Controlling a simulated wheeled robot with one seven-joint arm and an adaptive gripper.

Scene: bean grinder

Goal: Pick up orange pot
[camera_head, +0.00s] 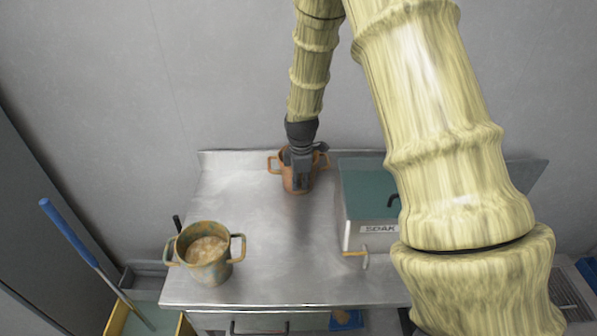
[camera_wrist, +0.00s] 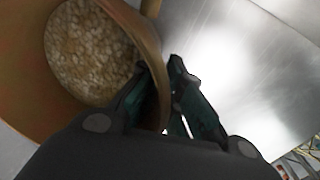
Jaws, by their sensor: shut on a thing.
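The orange pot (camera_head: 297,184) stands at the back of the metal table, with a handle on each side. My gripper (camera_head: 299,172) comes down over it from above and hides part of its front and rim. In the wrist view the pot (camera_wrist: 25,62) is on the left, with pale beans or grains inside. My gripper (camera_wrist: 172,110) is shut on the pot's wall at the rim, one finger inside and one outside. I cannot tell whether the pot is lifted off the table.
A weathered, brownish-green pot (camera_head: 207,262) with two handles stands at the table's front left. A box marked SOAK with a green lid (camera_head: 367,189) stands right of the orange pot. The table's middle (camera_head: 275,255) is clear. A blue-handled tool (camera_head: 70,232) leans at the left.

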